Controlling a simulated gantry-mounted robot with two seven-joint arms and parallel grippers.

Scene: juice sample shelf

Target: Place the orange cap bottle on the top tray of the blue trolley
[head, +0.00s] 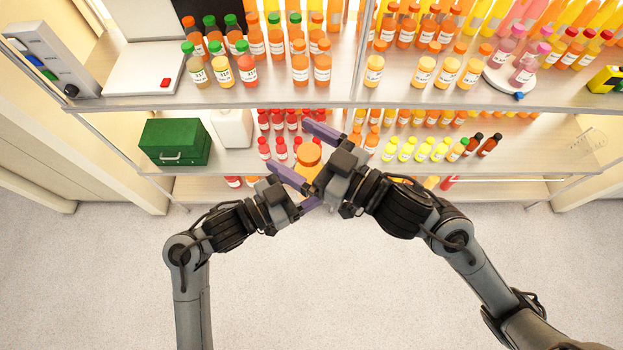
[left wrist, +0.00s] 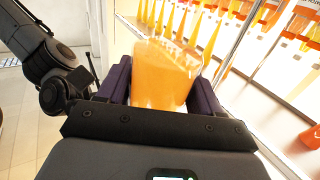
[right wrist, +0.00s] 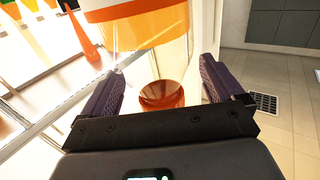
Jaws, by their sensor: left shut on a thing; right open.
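The orange cap bottle (head: 308,154) is held in front of the shelf, its orange cap facing up toward the head camera. My left gripper (left wrist: 160,82) is shut on its body; the bottle (left wrist: 165,72) fills the space between the purple fingers in the left wrist view. My right gripper (head: 292,147) is open, with its fingers spread on either side of the bottle. In the right wrist view the orange cap (right wrist: 162,94) sits between the fingers, with gaps on both sides. Much of the bottle's body is hidden in the head view. The blue trolley is not in view.
The shelf's upper board (head: 225,98) carries several juice bottles, a white scale (head: 140,72) and a turntable (head: 505,85). The lower board holds a green box (head: 175,141), a white container (head: 232,128) and more bottles. The floor (head: 290,290) in front is clear.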

